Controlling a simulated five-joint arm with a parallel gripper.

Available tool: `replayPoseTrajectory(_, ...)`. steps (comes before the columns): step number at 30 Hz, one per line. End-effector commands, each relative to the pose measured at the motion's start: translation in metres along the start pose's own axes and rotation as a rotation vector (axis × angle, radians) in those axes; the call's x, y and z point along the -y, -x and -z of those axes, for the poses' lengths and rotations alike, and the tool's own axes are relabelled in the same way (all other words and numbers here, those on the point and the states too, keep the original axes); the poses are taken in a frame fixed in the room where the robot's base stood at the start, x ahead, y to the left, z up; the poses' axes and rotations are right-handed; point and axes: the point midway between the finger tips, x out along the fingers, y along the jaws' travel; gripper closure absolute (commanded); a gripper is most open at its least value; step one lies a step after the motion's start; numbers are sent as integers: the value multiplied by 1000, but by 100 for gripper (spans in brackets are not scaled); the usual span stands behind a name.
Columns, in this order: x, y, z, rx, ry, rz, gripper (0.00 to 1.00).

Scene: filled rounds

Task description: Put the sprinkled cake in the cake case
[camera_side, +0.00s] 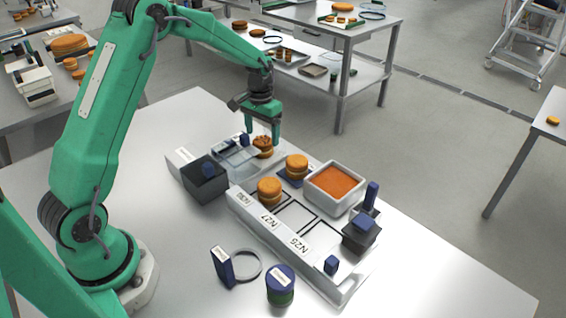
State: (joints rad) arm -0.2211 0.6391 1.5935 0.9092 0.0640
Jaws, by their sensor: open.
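The sprinkled cake (263,142), an orange-brown round with dark specks on top, sits at the far end of the row of fixtures on the white table. My gripper (264,134) is open just above and around it, its green fingers pointing down. I cannot tell whether the fingers touch the cake. A flat, clear-looking case (236,157) with small blue parts lies just left of the cake; it may be the cake case, but its label is not readable.
Two plain filled rounds (297,166) (269,190) stand nearer. A white tub of orange filling (335,182) is right of them. A ring tool (222,266) and a jar (280,290) stand in front.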

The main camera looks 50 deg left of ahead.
Motion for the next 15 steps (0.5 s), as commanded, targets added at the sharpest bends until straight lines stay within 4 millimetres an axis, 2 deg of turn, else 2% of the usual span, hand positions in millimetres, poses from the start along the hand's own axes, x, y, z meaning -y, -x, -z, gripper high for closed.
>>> replayPoseTrajectory(3, 0, 22, 1, -5, 0, 0, 23)
replayPoseTrajectory(9, 0, 53, 0, -3, 0, 0, 23)
replayPoseTrajectory(15, 0, 73, 0, -1, 0, 0, 23)
